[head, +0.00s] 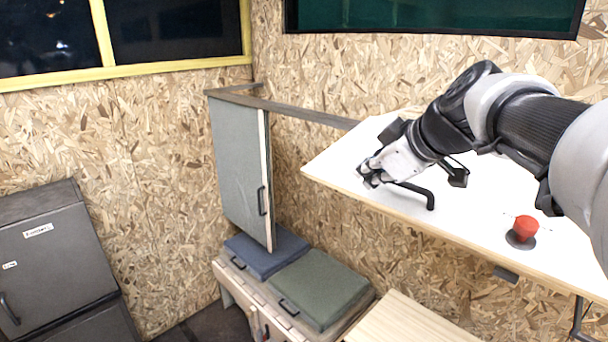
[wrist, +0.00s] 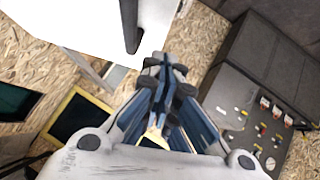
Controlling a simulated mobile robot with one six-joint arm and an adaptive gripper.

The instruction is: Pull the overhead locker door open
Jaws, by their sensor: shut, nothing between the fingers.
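My gripper (head: 371,179) is shut and empty above a white panel (head: 345,160). In the wrist view its fingers (wrist: 168,64) come together with nothing between them. A black bent bar (head: 418,192), like a handle, is close beside the fingers; I cannot tell whether they touch. A dark bar also shows ahead of the fingers in the wrist view (wrist: 130,25). A grey upright door (head: 236,160) with a small black handle (head: 262,201) hangs left of the gripper, well apart from it. I cannot tell for certain which panel is the overhead locker door.
A red knob (head: 525,228) stands on the white panel. Blue (head: 268,250) and green (head: 320,287) lids cover a low bench below. A dark cabinet (head: 55,250) stands at left. A dark rail (head: 300,112) runs from the grey door's top toward the white panel.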

